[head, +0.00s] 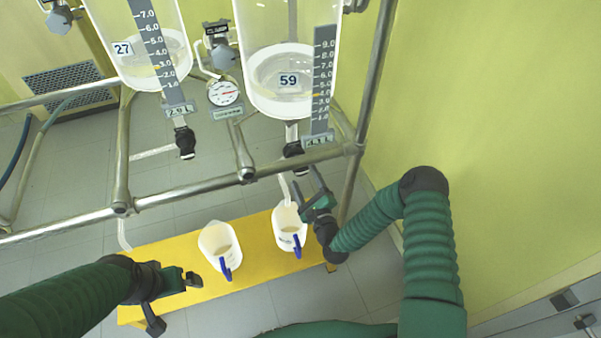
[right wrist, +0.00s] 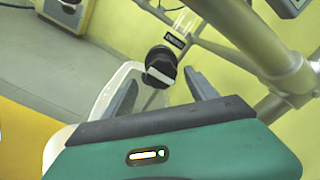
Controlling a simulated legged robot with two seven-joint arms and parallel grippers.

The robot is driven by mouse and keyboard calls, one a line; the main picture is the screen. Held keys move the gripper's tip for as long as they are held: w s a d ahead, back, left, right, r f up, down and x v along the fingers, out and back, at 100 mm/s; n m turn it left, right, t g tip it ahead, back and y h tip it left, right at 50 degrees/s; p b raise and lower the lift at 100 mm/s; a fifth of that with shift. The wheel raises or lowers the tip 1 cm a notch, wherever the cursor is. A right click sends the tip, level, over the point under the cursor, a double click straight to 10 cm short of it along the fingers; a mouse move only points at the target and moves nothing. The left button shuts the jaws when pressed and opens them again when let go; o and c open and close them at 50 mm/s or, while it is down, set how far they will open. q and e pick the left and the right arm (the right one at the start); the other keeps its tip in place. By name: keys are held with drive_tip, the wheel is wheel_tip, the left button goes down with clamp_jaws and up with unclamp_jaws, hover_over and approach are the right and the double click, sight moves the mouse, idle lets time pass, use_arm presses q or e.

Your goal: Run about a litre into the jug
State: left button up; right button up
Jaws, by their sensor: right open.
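Two glass reactors hang in the frame, labelled 27 (head: 150,70) and 59 (head: 262,80), each with a scale strip and a black bottom valve. The valve under 59 (head: 294,149) is close to my right gripper (head: 306,181). That gripper is open, and in the right wrist view the black valve knob (right wrist: 160,66) with a pale bar shows between its fingertips, not gripped. The right jug (head: 287,222) and left jug (head: 217,243), white with blue handles, stand on the yellow bench (head: 180,260). My left gripper (head: 175,302) is open and empty over the bench's left part.
Steel frame tubes (head: 190,193) cross in front of and below the reactors. A round gauge (head: 224,93) sits between them. The valve under 27 (head: 185,142) hangs left. A yellow-green wall (head: 520,130) closes off the right side.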

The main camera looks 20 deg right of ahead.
sight(302, 173)
drive_tip(key=w, duration=0.4)
drive_tip(key=shift+w, duration=0.1)
drive_tip(key=c, duration=1.4)
